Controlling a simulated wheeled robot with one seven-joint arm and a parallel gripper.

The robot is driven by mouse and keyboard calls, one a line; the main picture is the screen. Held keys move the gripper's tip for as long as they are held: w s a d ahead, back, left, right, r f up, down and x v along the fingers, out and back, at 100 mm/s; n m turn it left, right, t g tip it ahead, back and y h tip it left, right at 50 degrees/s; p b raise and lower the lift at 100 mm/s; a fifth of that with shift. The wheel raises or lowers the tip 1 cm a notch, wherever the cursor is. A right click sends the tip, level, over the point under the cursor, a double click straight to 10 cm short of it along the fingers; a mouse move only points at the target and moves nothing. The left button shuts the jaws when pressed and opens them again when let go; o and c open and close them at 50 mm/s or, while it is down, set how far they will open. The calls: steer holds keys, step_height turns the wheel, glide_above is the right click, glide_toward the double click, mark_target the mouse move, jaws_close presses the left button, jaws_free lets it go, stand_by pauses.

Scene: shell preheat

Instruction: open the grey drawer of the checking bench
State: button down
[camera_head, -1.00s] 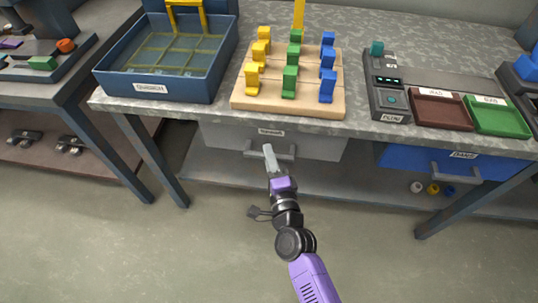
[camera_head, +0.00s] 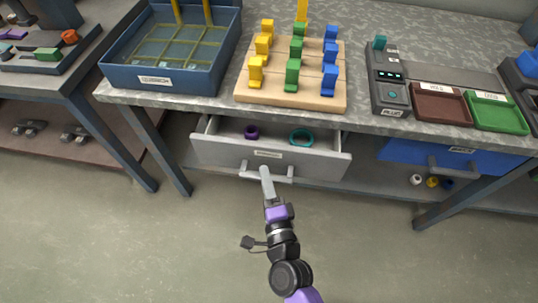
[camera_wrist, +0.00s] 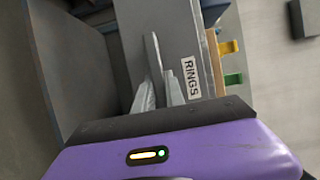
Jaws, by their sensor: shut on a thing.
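The grey drawer (camera_head: 215,154) hangs under the left part of the checking bench (camera_head: 365,124) and stands partly open. A purple ring (camera_head: 251,133) and a teal ring (camera_head: 301,137) lie inside it. My gripper (camera_head: 265,173) is at the drawer's front, shut on its bar handle (camera_head: 283,179) near the middle. In the wrist view the fingers (camera_wrist: 160,85) reach to the drawer front beside a label reading RINGS (camera_wrist: 191,77). The fingers hide part of the handle there.
A blue basin (camera_head: 165,82) and a wooden board (camera_head: 290,101) with yellow, green and blue pegs stand on the bench. A meter (camera_head: 388,95), a brown tray (camera_head: 440,104) and a green tray (camera_head: 497,112) are to the right. A shut blue drawer (camera_head: 415,153) is at right. The floor in front is clear.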

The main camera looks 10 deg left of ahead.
steer(key=s, duration=0.9)
steer(key=shift+s+a, duration=0.15)
steer(key=shift+s, duration=0.05)
steer(key=c, duration=1.4)
jaws_free()
steer(key=v, duration=0.7)
steer(key=shift+s, duration=0.4)
